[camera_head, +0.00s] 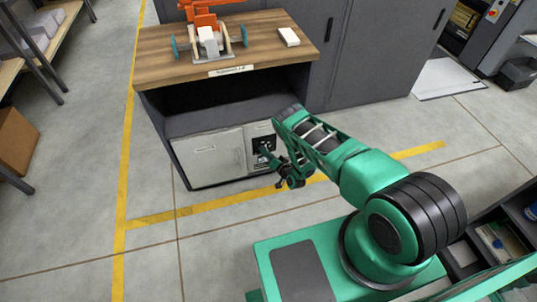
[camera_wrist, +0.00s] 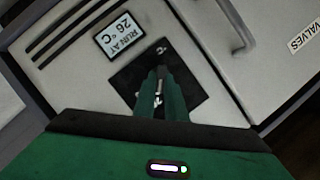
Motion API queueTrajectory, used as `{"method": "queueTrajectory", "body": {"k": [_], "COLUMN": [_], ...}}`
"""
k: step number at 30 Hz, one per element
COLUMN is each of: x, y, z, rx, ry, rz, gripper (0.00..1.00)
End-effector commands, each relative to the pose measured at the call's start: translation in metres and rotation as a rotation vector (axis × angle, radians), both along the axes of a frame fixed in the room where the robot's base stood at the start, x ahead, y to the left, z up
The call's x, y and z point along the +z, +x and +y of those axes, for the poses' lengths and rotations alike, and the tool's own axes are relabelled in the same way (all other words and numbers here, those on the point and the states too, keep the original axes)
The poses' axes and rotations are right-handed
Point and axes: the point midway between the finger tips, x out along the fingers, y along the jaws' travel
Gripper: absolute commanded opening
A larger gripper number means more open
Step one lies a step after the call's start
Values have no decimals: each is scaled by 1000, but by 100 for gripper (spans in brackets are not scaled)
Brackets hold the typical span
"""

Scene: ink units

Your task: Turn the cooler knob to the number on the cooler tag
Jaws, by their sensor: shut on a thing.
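The cooler tag (camera_wrist: 120,35) is a small white plate in the wrist view, tilted and upside down, reading "RUN AT 26 °C". Below it is a black square dial panel (camera_wrist: 192,88) on the pale cooler front (camera_wrist: 75,75). My gripper (camera_wrist: 160,80) reaches over the panel with its green fingers shut on the knob, which is mostly hidden. A pale metallic bit (camera_wrist: 158,88) shows between the fingers. Small white marks show at the panel's edges, too small to read. The dial setting is hidden. In the head view my gripper (camera_head: 266,153) is at the dark panel (camera_head: 261,137).
The cooler sits low in a dark cabinet under a wooden top (camera_head: 150,62). Beside it is a pale door (camera_head: 207,158) with a handle; a "VALVES" label (camera_wrist: 304,36) shows at right. Grey cabinets (camera_head: 365,60) stand behind.

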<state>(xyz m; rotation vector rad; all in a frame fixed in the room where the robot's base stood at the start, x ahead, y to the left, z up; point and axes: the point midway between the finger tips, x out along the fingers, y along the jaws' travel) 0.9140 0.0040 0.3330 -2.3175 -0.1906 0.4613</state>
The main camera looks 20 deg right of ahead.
Motion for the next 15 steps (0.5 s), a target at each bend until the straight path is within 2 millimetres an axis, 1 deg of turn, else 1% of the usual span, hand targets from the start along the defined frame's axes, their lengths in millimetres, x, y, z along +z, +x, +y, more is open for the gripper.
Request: {"method": "queueTrajectory", "body": {"k": [1, 8, 9, 11, 12, 15], "x": [-1, -1, -1, -1, 0, 0], "y": [0, 0, 0, 0, 0, 0], "z": [-4, -5, -5, -4, -4, -3], "rx": [-1, -2, -2, -2, -2, -2], "ry": [-6, -7, -7, -7, -7, -5], "rz": [0, 0, 0, 0, -1, -1], "gripper": [0, 0, 13, 28, 30, 30]}}
